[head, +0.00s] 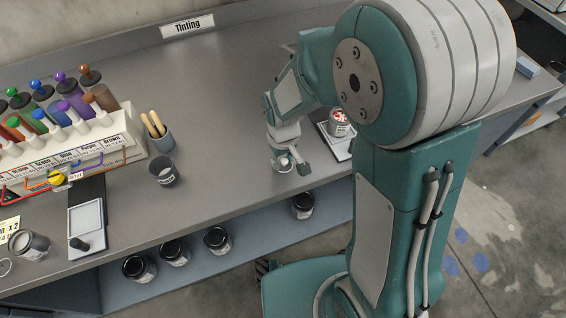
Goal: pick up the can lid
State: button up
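My gripper (288,158) points down at the table near its front edge, right of the middle. A small pale round thing with a bright rim (284,164) shows at its fingertips and may be the can lid. The fingers partly cover it, and I cannot tell whether they grip it or only stand around it. A small ring-shaped thing (5,267) lies at the left edge of the picture, partly cut off; I cannot tell if it is a lid.
A paint can with a red and white top (339,123) stands on a scale right of my gripper. A dark cup (163,171), a stick holder (161,139) and a dispenser rack (110,150) stand to the left. Dark jars (217,240) sit on the lower shelf. The table's middle is clear.

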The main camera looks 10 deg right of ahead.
aim_at(283, 161)
jog(key=shift+s+d, duration=0.1)
jog(key=shift+d, duration=0.05)
jog(key=shift+c, duration=1.1)
jog(key=shift+f, duration=0.1)
jog(key=shift+r, duration=0.3)
notch_tip(283, 161, up, 3)
jog(key=shift+s+r, duration=0.1)
jog(key=shift+s, duration=0.05)
jog(key=s+a+r, duration=0.1)
jog(key=s+r, duration=0.8)
jog(key=s, duration=0.4)
jog(key=shift+s+a+r, duration=0.2)
jog(key=shift+s+a, duration=0.1)
jog(key=shift+s, duration=0.1)
